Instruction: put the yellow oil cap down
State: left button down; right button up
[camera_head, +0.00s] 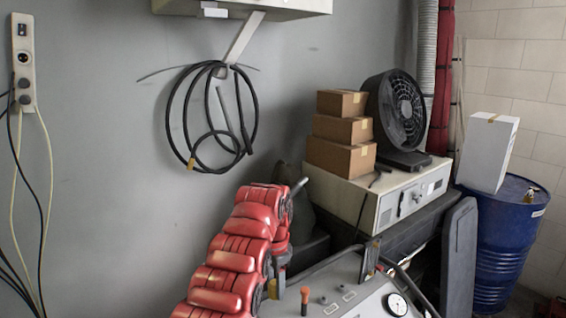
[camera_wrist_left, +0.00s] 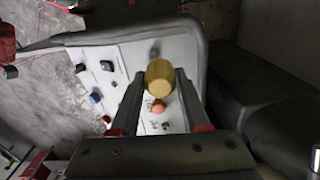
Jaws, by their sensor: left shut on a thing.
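The yellow oil cap (camera_wrist_left: 160,77) is a ribbed, round, tan-yellow piece. It sits between the fingertips of my left gripper (camera_wrist_left: 160,84) in the left wrist view, and the fingers are shut on it. In the head view the left gripper (camera_head: 274,279) points down beside the left part of a light grey control panel (camera_head: 345,291), with a small bit of the yellow cap (camera_head: 273,289) showing. In the left wrist view the panel (camera_wrist_left: 130,60) lies beyond the cap; I cannot tell whether the cap touches it. My right gripper is not in view.
An orange knob (camera_head: 305,294) and a round gauge (camera_head: 397,304) stand on the panel. Behind are a beige unit (camera_head: 365,198) with stacked cardboard boxes (camera_head: 342,131) and a black fan (camera_head: 400,108). A blue drum (camera_head: 505,235) bearing a white box (camera_head: 487,150) stands right.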

pick_arm(q)
jog(key=a+f+n+b, duration=0.1)
jog(key=a+n, duration=0.1)
jog(key=a+f+n+b, duration=0.1)
jog(key=a+n, duration=0.1)
jog(key=a, duration=0.1)
jog(key=a+f+n+b, duration=0.1)
jog(key=a+n, duration=0.1)
jog(key=shift+w+a+f, duration=0.2)
jog(key=shift+w+f, duration=0.05)
jog(key=shift+w, duration=0.1)
jog(key=s+a+f+n+b, duration=0.2)
jog(key=a+n, duration=0.3)
jog(key=a, duration=0.2)
jog(key=shift+s+a+f, duration=0.25)
jog(key=shift+a+f, duration=0.05)
jog(key=shift+a, duration=0.05)
jog(key=shift+w+r, duration=0.1)
